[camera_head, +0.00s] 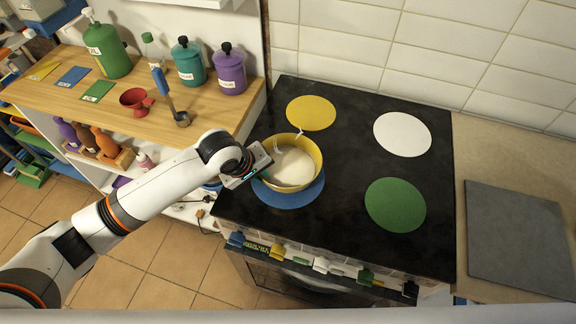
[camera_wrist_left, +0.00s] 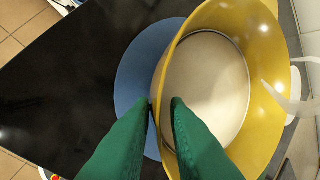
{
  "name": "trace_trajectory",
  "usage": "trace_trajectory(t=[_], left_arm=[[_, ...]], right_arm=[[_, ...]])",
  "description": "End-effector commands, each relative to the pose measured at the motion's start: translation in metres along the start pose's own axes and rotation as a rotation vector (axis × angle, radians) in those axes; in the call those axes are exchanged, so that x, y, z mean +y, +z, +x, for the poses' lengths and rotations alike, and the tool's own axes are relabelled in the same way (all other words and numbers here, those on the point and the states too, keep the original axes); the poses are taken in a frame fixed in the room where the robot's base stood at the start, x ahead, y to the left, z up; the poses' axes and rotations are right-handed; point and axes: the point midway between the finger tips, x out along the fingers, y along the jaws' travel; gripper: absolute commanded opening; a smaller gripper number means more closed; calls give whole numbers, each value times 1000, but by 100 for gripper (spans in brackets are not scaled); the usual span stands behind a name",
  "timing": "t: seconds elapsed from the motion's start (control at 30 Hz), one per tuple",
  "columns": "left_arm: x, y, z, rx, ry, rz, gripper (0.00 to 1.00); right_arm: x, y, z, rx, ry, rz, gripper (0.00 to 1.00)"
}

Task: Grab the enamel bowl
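The enamel bowl (camera_head: 316,155) is yellow with a pale inside bottom. It sits upright over the blue disc (camera_head: 290,198) at the front left of the black stove top. My left gripper (camera_head: 268,168) is at the bowl's left side. In the left wrist view, the bowl (camera_wrist_left: 262,60) fills the right half, with white curved pieces at its far rim. My left gripper's green fingers (camera_wrist_left: 163,102) straddle the near rim, one outside and one over the inside, with a gap between them. Firm contact cannot be made out. My right gripper is out of view.
The stove top (camera_head: 345,180) also bears yellow (camera_head: 311,113), white (camera_head: 402,134) and green (camera_head: 395,205) discs. A wooden counter (camera_head: 50,95) at left holds canisters, a green bottle (camera_head: 106,50), a red cup (camera_head: 136,101) and a ladle (camera_head: 181,118). A grey board (camera_head: 518,238) lies at right.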

Motion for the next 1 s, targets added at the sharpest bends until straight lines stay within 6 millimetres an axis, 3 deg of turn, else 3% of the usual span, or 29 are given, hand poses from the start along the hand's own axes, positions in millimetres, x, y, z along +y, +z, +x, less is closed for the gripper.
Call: trace_trajectory(t=[0.1,0.3,0.5,0.6,1.0], left_arm=[[-1,2,17,0,3,-1,15],[-1,1,36,-1,-1,1,15],[0,1,37,-1,-1,1,15],[0,1,37,-1,-1,1,0],[-1,1,37,-1,-1,1,0]], right_arm=[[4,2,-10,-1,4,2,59],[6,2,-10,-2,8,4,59],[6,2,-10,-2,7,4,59],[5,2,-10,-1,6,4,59],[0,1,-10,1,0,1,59]])
